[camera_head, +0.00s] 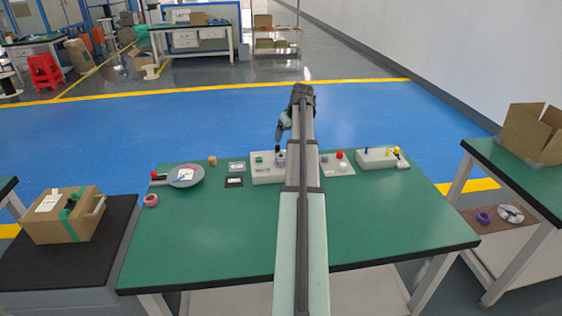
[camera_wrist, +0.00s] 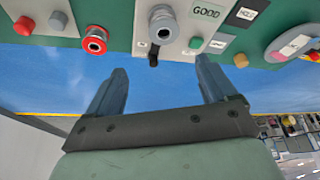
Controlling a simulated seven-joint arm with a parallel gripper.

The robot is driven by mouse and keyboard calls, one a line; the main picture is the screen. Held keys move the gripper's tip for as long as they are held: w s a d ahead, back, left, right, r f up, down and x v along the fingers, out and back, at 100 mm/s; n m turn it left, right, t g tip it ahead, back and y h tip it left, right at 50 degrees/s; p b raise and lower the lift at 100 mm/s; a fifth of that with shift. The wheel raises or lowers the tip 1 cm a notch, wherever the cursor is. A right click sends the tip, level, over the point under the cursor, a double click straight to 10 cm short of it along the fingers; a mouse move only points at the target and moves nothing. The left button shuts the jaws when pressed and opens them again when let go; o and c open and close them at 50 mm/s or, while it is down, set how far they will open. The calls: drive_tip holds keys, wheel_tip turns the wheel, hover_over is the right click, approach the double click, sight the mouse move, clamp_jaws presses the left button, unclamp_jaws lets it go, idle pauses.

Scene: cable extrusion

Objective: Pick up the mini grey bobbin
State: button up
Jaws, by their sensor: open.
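The small grey bobbin (camera_wrist: 163,24) sits on a white box at the top centre of the wrist view. In the head view the bobbin (camera_head: 281,157) shows just left of my arm, on the white box (camera_head: 262,172). My gripper (camera_wrist: 160,70) is open and empty, its two fingers spread to either side below the bobbin in the wrist view. In the head view my gripper (camera_head: 279,134) hangs above the far side of the box, close to the bobbin. My arm hides part of the box.
A red-rimmed bobbin (camera_wrist: 96,40) stands near the grey one. A green button (camera_wrist: 196,42) and a black switch (camera_wrist: 153,56) flank it. The table's near half is clear.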

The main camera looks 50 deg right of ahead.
hover_over(281, 156)
drive_tip(key=s, duration=0.2)
drive_tip(key=f, duration=0.7)
drive_tip(key=shift+a+f, duration=0.3)
drive_tip(key=shift+a, duration=0.1)
drive_tip(key=shift+a+f, duration=0.15)
drive_tip(key=shift+f, duration=0.5)
drive_tip(key=shift+a+x, duration=0.15)
drive_tip(key=shift+x, duration=0.85)
drive_tip(key=shift+a+x, duration=0.15)
drive_tip(key=shift+x, duration=0.85)
drive_tip(key=shift+c, duration=0.2)
drive_tip(key=c, duration=1.1)
